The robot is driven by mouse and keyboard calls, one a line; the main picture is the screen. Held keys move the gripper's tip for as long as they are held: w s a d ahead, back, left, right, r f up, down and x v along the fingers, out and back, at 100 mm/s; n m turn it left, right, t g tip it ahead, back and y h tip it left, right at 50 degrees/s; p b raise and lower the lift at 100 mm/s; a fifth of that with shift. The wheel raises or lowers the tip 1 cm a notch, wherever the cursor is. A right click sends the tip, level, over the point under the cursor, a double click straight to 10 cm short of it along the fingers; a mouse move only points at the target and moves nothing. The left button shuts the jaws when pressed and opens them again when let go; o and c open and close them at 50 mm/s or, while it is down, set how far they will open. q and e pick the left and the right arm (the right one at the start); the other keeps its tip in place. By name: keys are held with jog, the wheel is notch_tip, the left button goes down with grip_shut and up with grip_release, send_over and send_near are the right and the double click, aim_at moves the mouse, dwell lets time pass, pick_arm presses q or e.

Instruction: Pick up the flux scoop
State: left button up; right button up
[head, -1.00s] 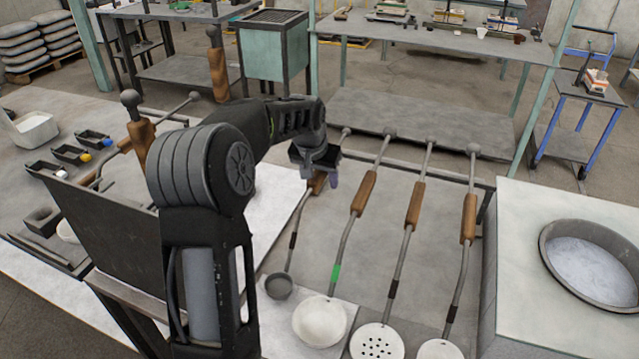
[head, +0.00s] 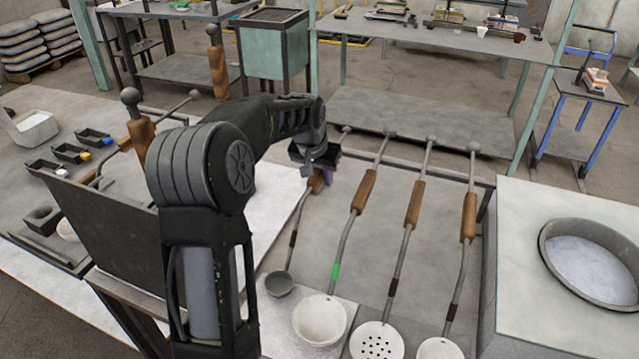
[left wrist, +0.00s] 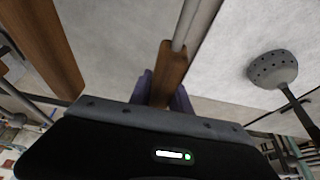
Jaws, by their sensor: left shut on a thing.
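The scoop that my left gripper holds has a small dark grey bowl (head: 279,285), a thin metal rod and a brown wooden handle; I take it for the flux scoop. It is the leftmost in a row of long-handled tools. My left gripper (head: 321,179) is shut around its wooden handle, near the upper end. In the left wrist view the handle (left wrist: 168,75) sits between the two purple fingers (left wrist: 164,94). My wrist hides the handle's top in the head view. I cannot tell whether the bowl touches the surface below. My right gripper is not in view.
Right of the scoop lie a white ladle with a green band (head: 319,320), a perforated skimmer (head: 377,341) and another pale ladle (head: 440,348). A rail (head: 400,163) runs behind their handles. A round pan (head: 592,262) is set in the block at right. A dark upright panel (head: 110,240) stands at left.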

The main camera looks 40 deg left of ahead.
pick_arm(q)
grip_shut()
dwell(0.9)
jog(key=shift+r, duration=0.15)
notch_tip(320, 180, up, 10)
jog(key=shift+f, duration=0.1)
dwell(0.3)
dwell(0.5)
